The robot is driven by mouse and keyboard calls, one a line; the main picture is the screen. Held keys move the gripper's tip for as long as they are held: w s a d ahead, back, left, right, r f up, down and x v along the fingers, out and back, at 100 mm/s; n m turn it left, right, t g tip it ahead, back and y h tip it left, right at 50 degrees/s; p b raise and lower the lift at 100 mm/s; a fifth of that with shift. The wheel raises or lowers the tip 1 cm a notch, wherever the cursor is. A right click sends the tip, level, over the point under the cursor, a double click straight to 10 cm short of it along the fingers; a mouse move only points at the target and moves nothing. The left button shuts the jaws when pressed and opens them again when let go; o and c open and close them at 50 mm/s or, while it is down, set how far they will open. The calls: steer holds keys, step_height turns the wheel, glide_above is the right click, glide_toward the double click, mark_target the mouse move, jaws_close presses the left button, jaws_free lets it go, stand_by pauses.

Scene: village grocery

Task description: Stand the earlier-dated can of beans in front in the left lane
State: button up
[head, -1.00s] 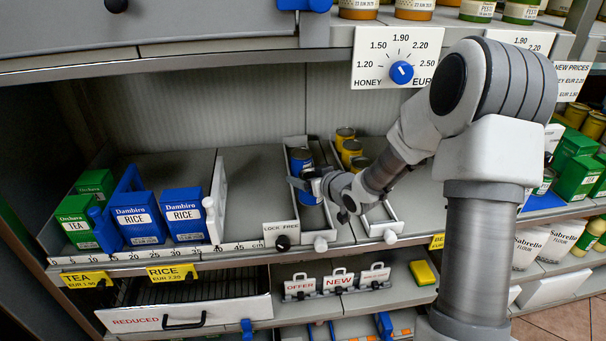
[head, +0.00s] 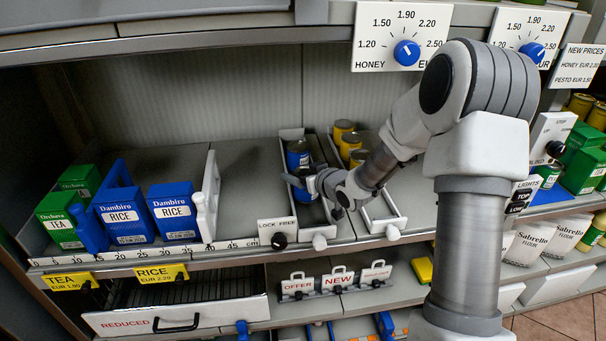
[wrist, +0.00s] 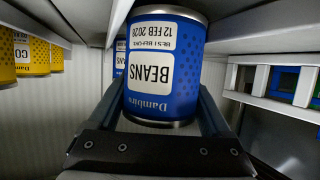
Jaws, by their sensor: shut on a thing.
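In the wrist view, which shows the scene upside down, a blue can of beans (wrist: 163,68) fills the middle. My gripper (head: 308,188) is shut on this can (head: 301,195), one finger on each side, at the left lane (head: 287,198). The can looks upright; whether it touches the lane floor is unclear. A second blue can (head: 297,154) stands farther back in the left lane. In the wrist view this rear can (wrist: 121,58) is mostly hidden and its full date is not readable.
The lane to the right (head: 381,213) holds yellow cans (head: 344,128), close to my forearm. A LOCK FREE knob (head: 279,240) is at the front left. A white divider (head: 208,195) and rice boxes (head: 174,212) stand farther left. Bare shelf (head: 246,190) lies between.

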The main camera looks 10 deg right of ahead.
steer(key=shift+f+b, duration=0.45)
steer(key=shift+f, duration=0.1)
stand_by(0.4)
steer(key=o, duration=1.4)
steer(key=shift+o, duration=0.2)
